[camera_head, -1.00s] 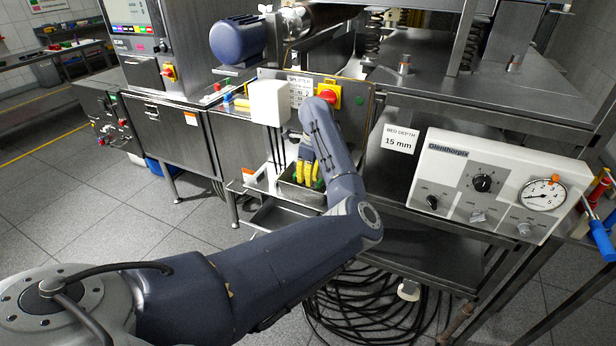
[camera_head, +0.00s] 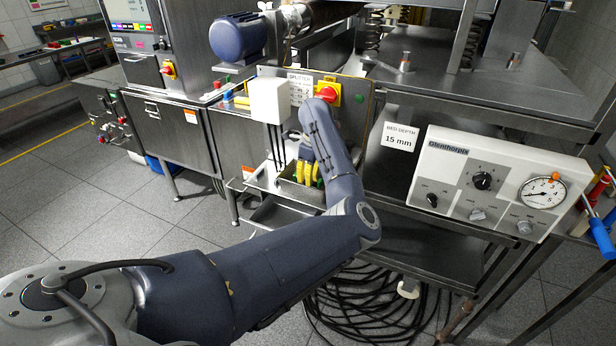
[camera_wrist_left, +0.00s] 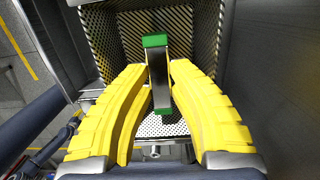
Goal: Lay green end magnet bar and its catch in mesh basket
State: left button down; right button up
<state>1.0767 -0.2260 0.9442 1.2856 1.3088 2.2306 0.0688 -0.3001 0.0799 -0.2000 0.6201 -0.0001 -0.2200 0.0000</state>
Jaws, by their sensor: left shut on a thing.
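My left gripper (camera_head: 309,174) points down, with its yellow fingers at the metal basket (camera_head: 298,192) below the splitter panel. In the left wrist view the fingers (camera_wrist_left: 155,72) are shut on the green end magnet bar (camera_wrist_left: 158,75), a dark bar with a green block at each end. The bar is over or inside the basket, whose perforated wall (camera_wrist_left: 200,32) and mesh floor (camera_wrist_left: 172,128) show around it. I cannot tell whether the bar touches the floor. Any catch on the bar is too small to make out. My right gripper is in neither view.
The splitter panel with its red knob (camera_head: 327,93) and a white box (camera_head: 270,100) stand just behind the basket. A control box with dials (camera_head: 495,183) is at the right. Coiled black hoses (camera_head: 365,305) lie on the floor below.

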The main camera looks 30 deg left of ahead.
pick_arm(q)
jog(key=shift+f, duration=0.1)
jog(key=c, duration=1.3)
grip_release()
jog(key=r, duration=0.4)
jog(key=d+r, duration=0.1)
jog(key=r, duration=0.7)
jog(key=shift+w+d, duration=0.1)
jog(key=shift+d, duration=0.1)
jog(key=shift+f, duration=0.1)
